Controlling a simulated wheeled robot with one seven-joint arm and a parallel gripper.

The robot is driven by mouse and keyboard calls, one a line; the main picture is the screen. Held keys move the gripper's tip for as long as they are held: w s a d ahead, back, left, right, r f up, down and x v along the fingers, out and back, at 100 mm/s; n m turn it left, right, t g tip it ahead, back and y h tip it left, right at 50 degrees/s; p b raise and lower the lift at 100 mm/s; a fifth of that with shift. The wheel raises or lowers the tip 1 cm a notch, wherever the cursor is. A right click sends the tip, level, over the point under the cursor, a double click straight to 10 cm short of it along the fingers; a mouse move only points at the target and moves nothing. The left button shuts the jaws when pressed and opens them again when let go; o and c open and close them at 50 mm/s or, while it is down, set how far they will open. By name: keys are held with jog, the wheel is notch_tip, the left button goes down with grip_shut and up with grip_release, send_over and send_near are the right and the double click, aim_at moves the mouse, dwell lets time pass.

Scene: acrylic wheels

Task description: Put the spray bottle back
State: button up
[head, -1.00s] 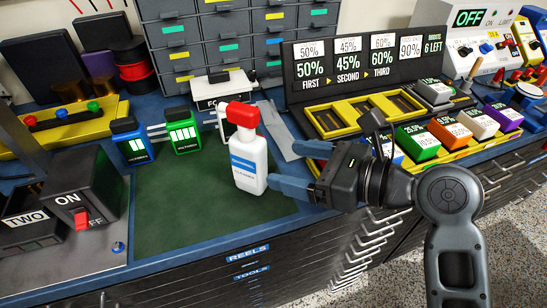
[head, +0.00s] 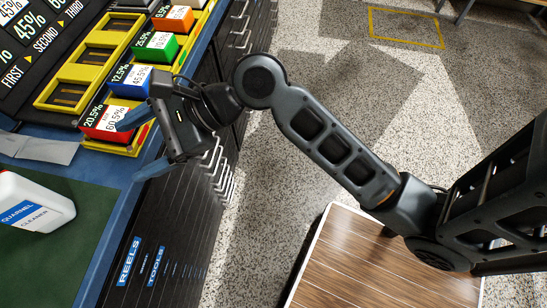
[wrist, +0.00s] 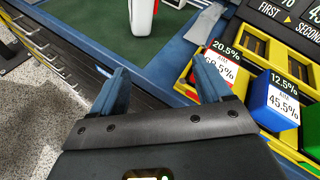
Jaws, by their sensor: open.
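The spray bottle (head: 35,203) is white with a blue label reading "CLEANER". In the wrist view my two blue fingers (wrist: 160,85) are spread, the right one close to the red block.
A yellow rack (head: 125,147) holds a red block (head: 105,120), a blue block (head: 131,84), a green block (head: 157,45) and an orange block (head: 173,18). A wooden-topped surface (head: 350,260) stands at the lower right. Speckled floor lies between it and the bench.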

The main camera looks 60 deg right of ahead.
jog(key=s+d+f+n+t+h, duration=0.2)
jog(key=s+d+f+n+h, duration=0.55)
jog(key=s, duration=0.45)
jog(key=s+r+n+t+h, duration=0.1)
jog(key=s+r+n, duration=0.2)
jog(key=s+n, duration=0.5)
jog(key=s+r+n+t+h, duration=0.1)
jog(key=s+r+n, duration=0.2)
jog(key=s+n, duration=0.4)
jog(key=shift+s+d+r+n+t, duration=0.3)
jog(key=shift+s+r+n+t, duration=0.1)
jog(key=shift+s, duration=0.55)
jog(key=shift+a, duration=0.1)
